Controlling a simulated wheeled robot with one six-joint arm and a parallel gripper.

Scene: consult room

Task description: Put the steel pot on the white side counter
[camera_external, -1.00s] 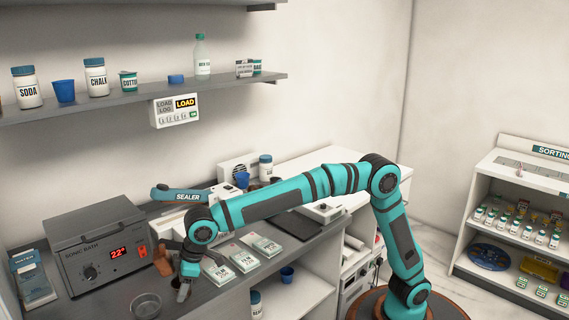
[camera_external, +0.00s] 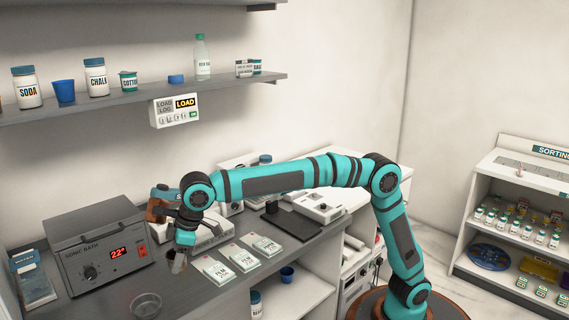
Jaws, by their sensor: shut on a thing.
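My gripper (camera_external: 179,262) points down above the dark counter, in front of the sealer and left of the white packets. It is shut on a small greyish thing, largely hidden by the fingers; it looks like the steel pot, but its shape is unclear. The white side counter (camera_external: 318,162) is the pale top at the back right, beyond the dark counter. My arm crosses in front of part of it.
The sonic bath (camera_external: 95,245) stands left of my gripper. A round clear dish (camera_external: 146,306) sits near the front edge. White packets (camera_external: 218,269) lie to the right. A dark flat plate (camera_external: 292,222) and a white device (camera_external: 318,207) are farther right. A shelf (camera_external: 130,100) hangs above.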

